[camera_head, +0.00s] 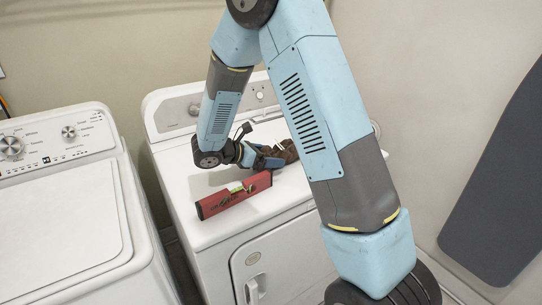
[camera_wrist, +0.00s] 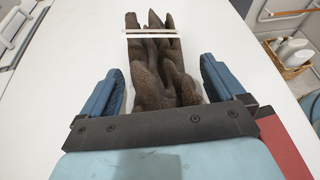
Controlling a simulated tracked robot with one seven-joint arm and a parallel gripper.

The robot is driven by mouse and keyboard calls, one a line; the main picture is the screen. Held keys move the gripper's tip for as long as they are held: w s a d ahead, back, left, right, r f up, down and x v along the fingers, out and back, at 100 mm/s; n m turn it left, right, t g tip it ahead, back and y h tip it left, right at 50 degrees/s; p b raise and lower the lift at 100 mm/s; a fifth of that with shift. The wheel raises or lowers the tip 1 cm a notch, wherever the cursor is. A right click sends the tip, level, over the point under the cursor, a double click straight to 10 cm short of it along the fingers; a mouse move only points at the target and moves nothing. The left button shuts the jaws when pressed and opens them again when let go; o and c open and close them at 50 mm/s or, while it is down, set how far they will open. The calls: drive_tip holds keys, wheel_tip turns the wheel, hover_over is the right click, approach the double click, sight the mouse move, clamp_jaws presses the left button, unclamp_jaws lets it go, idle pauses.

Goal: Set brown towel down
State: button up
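The brown towel (camera_wrist: 160,70) is a bunched, folded bundle with thin white bands near its far end. It appears to rest on the white top of the right machine (camera_head: 215,180). In the head view the towel (camera_head: 289,152) is partly hidden behind my arm. My gripper (camera_wrist: 162,72) is low over the machine top with its two blue fingers spread, one on each side of the towel's near part. Narrow gaps show between the fingers and the towel. The gripper (camera_head: 272,158) also shows beside the towel in the head view.
A red spirit level (camera_head: 234,195) lies on the machine top close in front of my gripper. A white washer (camera_head: 60,215) stands at the left. A dark grey board (camera_head: 500,180) leans at the right wall. A wicker basket (camera_wrist: 290,62) with white items shows at upper right.

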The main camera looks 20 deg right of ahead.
drive_tip(key=shift+o, duration=0.2)
drive_tip(key=v, duration=1.2)
drive_tip(key=shift+s, duration=0.1)
drive_tip(key=s+d+r+m+t+y, duration=0.1)
drive_tip(key=s+d+r+m+y, duration=0.5)
drive_tip(key=s+d+r+m, duration=0.2)
drive_tip(key=s+d+r+m+t+y, duration=0.1)
drive_tip(key=s+d+r+m+y, duration=0.6)
drive_tip(key=s+m, duration=0.6)
drive_tip(key=s+d+r, duration=0.1)
drive_tip(key=s+r, duration=0.1)
drive_tip(key=s, duration=0.2)
drive_tip(key=shift+s+d+r, duration=0.15)
drive_tip(key=shift+s+r, duration=0.05)
drive_tip(key=shift+s, duration=0.05)
